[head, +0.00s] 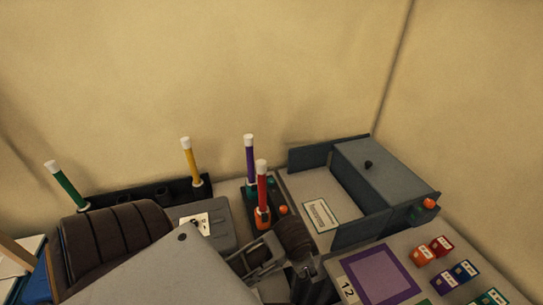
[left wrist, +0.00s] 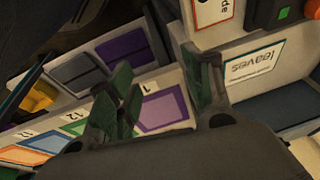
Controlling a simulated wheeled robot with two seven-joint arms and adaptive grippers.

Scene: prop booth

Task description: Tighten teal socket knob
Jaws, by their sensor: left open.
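A small teal piece (head: 271,184), likely the teal socket knob, shows in the head view beside the base of the purple stick (head: 250,160). It is too small to tell how tight it sits. A red stick (head: 262,190) stands upright in front, with an orange knob (head: 283,210) beside its socket. My left gripper (head: 285,272) is in front of these sockets, apart from the teal piece and partly hidden by my own arm. In the left wrist view its green-padded fingers (left wrist: 165,88) are apart, with nothing between them. My right gripper is not in view.
A grey box (head: 385,180) with an open tray stands right of the sockets. Yellow (head: 190,160) and green (head: 67,186) sticks stand in a dark rack at the left. A purple-framed panel (head: 380,275) and several small labelled blocks (head: 442,245) lie at front right.

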